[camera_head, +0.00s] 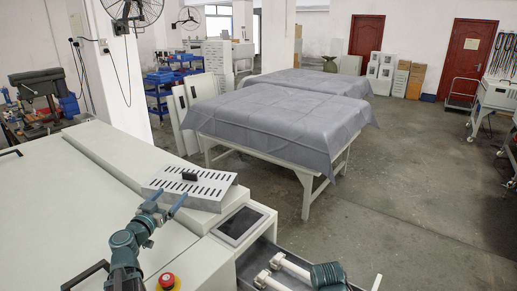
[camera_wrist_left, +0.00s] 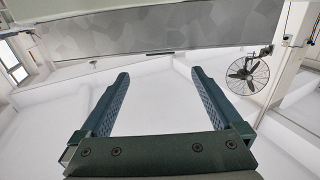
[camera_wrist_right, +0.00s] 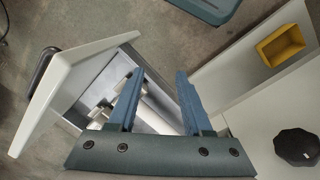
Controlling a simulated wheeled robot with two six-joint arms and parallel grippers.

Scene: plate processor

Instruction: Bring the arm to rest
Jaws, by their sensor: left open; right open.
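My left gripper (camera_head: 168,199) is above the white machine top, beside a slotted grey panel (camera_head: 208,184) with a small black block on it. In the left wrist view its two fingers (camera_wrist_left: 160,75) are spread wide with nothing between them. My right gripper (camera_wrist_right: 160,75) shows in the right wrist view, its fingers apart, over an open drawer (camera_wrist_right: 75,112). White and metal parts lie in the drawer below; I see no grip on them.
The white machine (camera_head: 60,210) fills the lower left, with a red stop button (camera_head: 166,281) and a flat screen (camera_head: 240,224). A yellow recess (camera_wrist_right: 282,46) shows in the right wrist view. Cloth-covered tables (camera_head: 275,115) stand behind.

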